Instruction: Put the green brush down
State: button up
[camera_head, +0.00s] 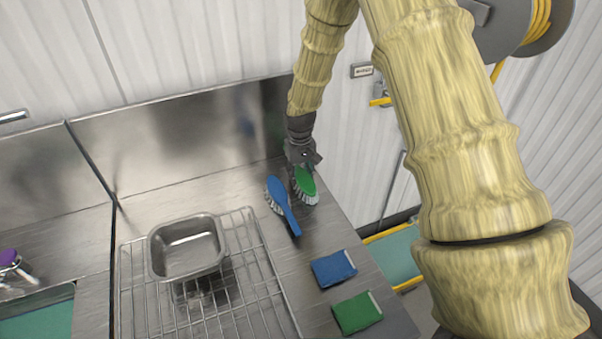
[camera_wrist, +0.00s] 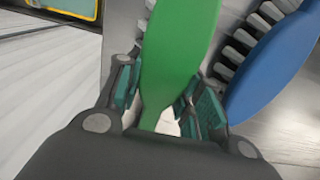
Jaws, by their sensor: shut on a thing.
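The green brush (camera_head: 304,181) has a green back and pale bristles. It is at the back right of the steel counter, close to the back wall panel. My gripper (camera_head: 302,155) is above it and shut on its handle.
A blue brush (camera_head: 283,204) lies just left of the green one, very near it. A blue cloth (camera_head: 333,269) and a green cloth (camera_head: 357,313) lie toward the front. A metal pan (camera_head: 187,248) stands on a wire rack (camera_head: 262,262) at left. Bare counter (camera_head: 318,232) lies between.

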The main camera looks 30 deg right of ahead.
aim_at(300, 172)
jog(key=shift+s+f, duration=0.1)
jog(key=shift+f, duration=0.15)
jog(key=o, duration=1.2)
jog(key=shift+f, duration=0.1)
jog(key=shift+o, duration=0.3)
jog(key=shift+f, duration=0.1)
jog(key=shift+r, duration=0.65)
notch_tip(300, 172, up, 12)
jog(key=b, duration=0.4)
jog(key=shift+f, duration=0.15)
